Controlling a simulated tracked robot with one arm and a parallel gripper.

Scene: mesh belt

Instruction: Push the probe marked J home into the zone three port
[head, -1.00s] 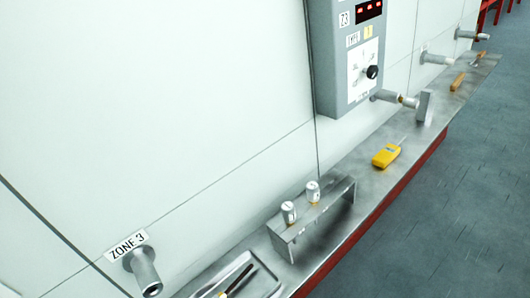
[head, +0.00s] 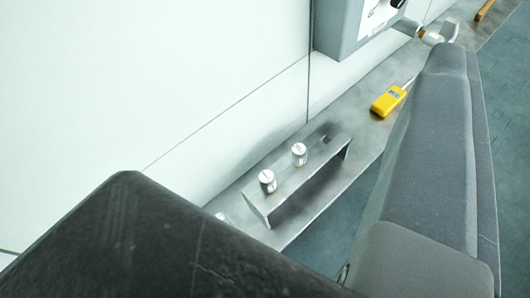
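Two white-capped probes stand upright in a grey metal rack (head: 318,176) on the shelf along the wall. The left probe (head: 267,181) and the right probe (head: 299,154) are a short way apart, and their letters are too small to read, so I cannot tell which is J. The zone three port is out of sight now; a dark part of my own body covers the lower left. A grey part of my arm fills the right side. I cannot make out my gripper's fingertips in this view.
A yellow handheld device (head: 388,101) lies on the metal shelf (head: 364,143) beyond the rack. A grey control box (head: 340,32) hangs on the white wall panel (head: 150,80). A grey fitting (head: 437,36) and a brown bar (head: 484,9) are farther along. Dark floor shows below.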

